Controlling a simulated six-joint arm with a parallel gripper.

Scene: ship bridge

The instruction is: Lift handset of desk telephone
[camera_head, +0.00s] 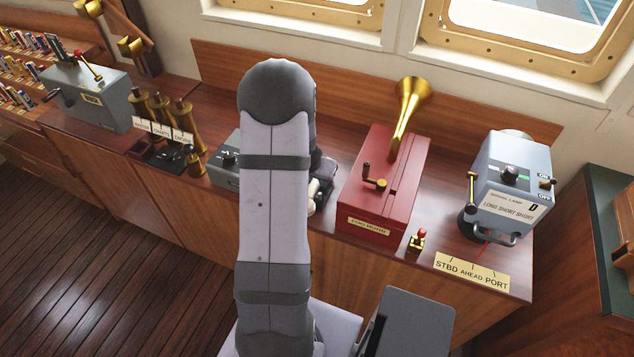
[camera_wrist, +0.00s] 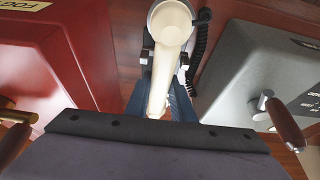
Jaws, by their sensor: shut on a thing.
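The cream handset (camera_wrist: 158,95) is in the middle of the wrist view, with its round end at the top. My gripper (camera_wrist: 165,62) is shut on it, with dark jaw parts on both sides. A black coiled cord (camera_wrist: 203,32) runs beside the handset. In the head view my arm covers most of this spot; only a small cream part of the handset (camera_head: 314,188) shows at the arm's right edge. The telephone's body is mostly hidden, and I cannot tell whether the handset is clear of it.
A red foghorn box (camera_head: 380,185) with a brass horn stands close on the right of my arm. A grey box (camera_head: 229,158) is close on the left.

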